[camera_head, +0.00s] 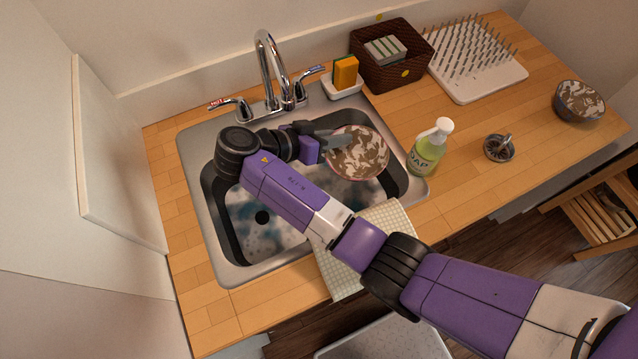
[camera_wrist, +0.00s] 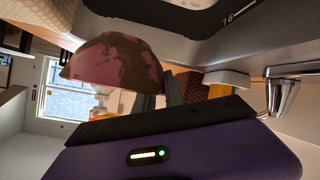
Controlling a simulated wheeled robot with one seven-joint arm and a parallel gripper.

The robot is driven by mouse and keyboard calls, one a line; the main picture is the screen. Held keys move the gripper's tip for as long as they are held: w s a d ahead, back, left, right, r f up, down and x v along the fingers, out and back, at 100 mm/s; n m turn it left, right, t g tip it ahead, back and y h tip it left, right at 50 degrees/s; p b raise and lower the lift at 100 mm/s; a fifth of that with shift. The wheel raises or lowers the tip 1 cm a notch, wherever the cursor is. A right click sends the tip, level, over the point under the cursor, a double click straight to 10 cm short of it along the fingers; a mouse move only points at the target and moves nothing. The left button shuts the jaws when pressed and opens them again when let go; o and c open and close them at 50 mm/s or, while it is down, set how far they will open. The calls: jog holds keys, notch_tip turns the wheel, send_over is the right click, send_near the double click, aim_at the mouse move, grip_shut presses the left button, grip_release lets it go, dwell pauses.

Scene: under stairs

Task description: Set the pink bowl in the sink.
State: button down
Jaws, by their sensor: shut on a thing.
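The pink bowl (camera_head: 358,158), mottled with brown and pale patches, is over the right part of the sink (camera_head: 228,270) in the head view. My gripper (camera_head: 338,143) is shut on the bowl's rim, on its left side. In the wrist view the picture is turned over, and the bowl (camera_wrist: 110,62) shows pink and dark beside my gripper's fingers (camera_wrist: 160,95). The bowl looks held clear of the sink floor; its exact height is hard to tell. My arm hides part of the basin.
A faucet (camera_head: 268,66) stands behind the sink. A sponge (camera_head: 345,72), brown basket (camera_head: 405,68) and drying rack (camera_head: 476,78) line the back. A soap bottle (camera_head: 428,150) stands close to the sink's right rim. A cloth (camera_head: 345,275) drapes its front edge. Another mottled bowl (camera_head: 578,100) sits far right.

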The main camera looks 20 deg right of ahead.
jog(key=shift+f, duration=0.9)
jog(key=shift+s+f+b, duration=0.15)
jog(key=shift+f+b, duration=0.1)
jog(key=shift+b, duration=0.2)
jog(key=b, duration=0.2)
send_over(333, 182)
notch_tip(333, 182, down, 4)
jog(key=shift+d+f+b, duration=0.1)
jog(key=shift+f+b, duration=0.35)
jog(key=shift+f, duration=4.85)
jog(key=c, duration=1.4)
grip_release()
jog(key=shift+f, duration=0.1)
jog(key=shift+c, duration=0.2)
jog(key=shift+o, duration=0.3)
jog(key=w+b+v, duration=0.1)
jog(key=b+v, duration=0.1)
jog(key=v, duration=1)
jog(key=shift+s, duration=0.5)
